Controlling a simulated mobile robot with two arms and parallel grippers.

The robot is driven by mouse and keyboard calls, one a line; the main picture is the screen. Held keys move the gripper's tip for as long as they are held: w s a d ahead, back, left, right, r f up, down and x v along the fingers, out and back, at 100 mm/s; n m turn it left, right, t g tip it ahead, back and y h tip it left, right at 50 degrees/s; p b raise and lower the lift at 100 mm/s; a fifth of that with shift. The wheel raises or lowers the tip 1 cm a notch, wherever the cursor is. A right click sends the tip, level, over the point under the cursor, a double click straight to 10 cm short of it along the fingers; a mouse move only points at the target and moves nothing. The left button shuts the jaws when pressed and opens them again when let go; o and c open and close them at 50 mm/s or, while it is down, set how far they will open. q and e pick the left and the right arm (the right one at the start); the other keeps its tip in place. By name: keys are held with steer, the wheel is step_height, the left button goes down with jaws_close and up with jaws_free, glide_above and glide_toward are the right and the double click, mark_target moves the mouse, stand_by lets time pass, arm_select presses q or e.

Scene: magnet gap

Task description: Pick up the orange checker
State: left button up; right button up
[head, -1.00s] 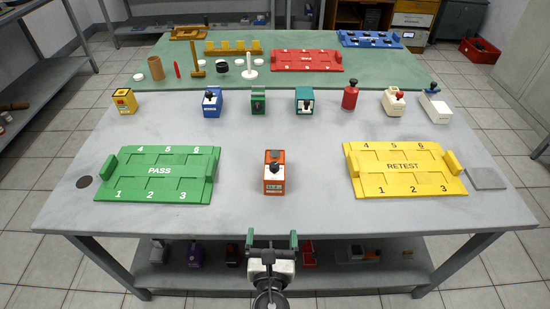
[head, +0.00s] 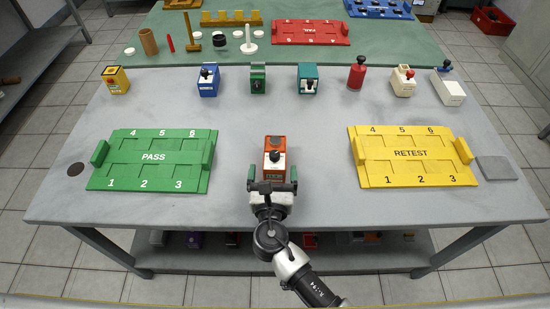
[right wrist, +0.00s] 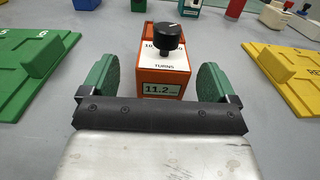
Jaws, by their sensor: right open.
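The orange checker (head: 274,154) stands upright on the grey table between the green and yellow trays. It is a small orange box with a white top plate, a black knob and a display reading 11.2. It also shows in the right wrist view (right wrist: 164,70), straight ahead. My right gripper (head: 273,178) is open at the checker's near side. In the right wrist view its green-padded fingers (right wrist: 165,82) are to the left and right of the checker's near end, with gaps on both sides. My left gripper is not in view.
The green PASS tray (head: 153,171) is to the left and the yellow RETEST tray (head: 411,167) to the right. A row of other devices, including a blue one (head: 208,82) and a teal one (head: 307,80), stands farther back. The table between is clear.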

mark_target(275, 159)
steer(key=w, duration=0.4)
steer(key=shift+w+d, duration=0.2)
steer(key=shift+w, duration=0.05)
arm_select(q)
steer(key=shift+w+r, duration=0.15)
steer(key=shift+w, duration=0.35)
arm_select(e)
steer(key=shift+c, duration=0.3)
steer(key=c, duration=1)
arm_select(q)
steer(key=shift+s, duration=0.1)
arm_select(e)
steer(key=shift+c, duration=0.2)
steer(key=shift+r, duration=0.15)
